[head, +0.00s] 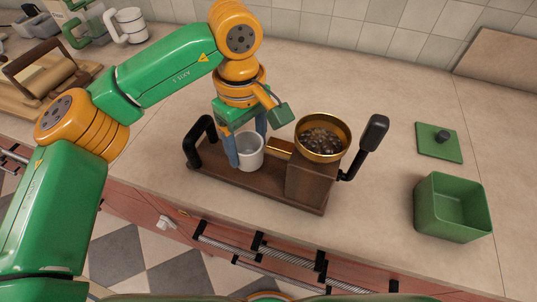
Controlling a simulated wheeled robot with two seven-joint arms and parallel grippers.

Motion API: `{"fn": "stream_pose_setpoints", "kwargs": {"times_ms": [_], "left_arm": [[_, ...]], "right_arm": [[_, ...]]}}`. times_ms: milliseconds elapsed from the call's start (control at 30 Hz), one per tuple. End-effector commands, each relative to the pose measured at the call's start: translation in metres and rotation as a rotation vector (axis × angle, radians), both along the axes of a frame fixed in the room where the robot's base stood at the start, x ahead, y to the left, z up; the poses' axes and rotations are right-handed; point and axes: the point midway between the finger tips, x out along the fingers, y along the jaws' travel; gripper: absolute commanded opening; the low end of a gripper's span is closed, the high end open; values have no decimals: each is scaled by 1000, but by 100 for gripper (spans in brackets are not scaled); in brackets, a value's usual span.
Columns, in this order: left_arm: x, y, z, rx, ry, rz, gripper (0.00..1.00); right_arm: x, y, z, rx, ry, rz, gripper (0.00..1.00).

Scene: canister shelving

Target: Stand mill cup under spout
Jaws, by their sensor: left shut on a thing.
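A light grey cup (250,153) stands upright at the wooden base (254,187) of the mill, left of the mill body. My left gripper (247,148) is above it, shut on the cup, with blue fingers on both sides of it. The mill has a brown body (311,184), a brass hopper (323,137) with dark beans in it, and a brass spout (281,148) pointing left toward the cup. I cannot tell whether the cup's bottom touches the base. My right gripper is not in view.
The mill's black crank handle (372,135) sticks up on the right, and a black loop handle (198,143) is at the left end. A green open box (450,220) and a green lid (438,146) lie to the right. A white mug (131,25) stands at the back left.

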Motion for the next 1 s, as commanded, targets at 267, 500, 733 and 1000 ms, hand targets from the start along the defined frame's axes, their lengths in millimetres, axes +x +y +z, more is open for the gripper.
{"fn": "stream_pose_setpoints", "kwargs": {"times_ms": [267, 500, 733, 1000], "left_arm": [[-14, -39, -1, 0, 3, -4, 17], [-13, -38, -19, -1, 0, -1, 17], [-13, -38, -23, -1, -1, -1, 74], [-13, -38, -21, 0, 0, -1, 100]], "right_arm": [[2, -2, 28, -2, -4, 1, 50], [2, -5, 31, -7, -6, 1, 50], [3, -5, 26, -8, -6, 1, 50], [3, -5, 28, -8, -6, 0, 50]]}}
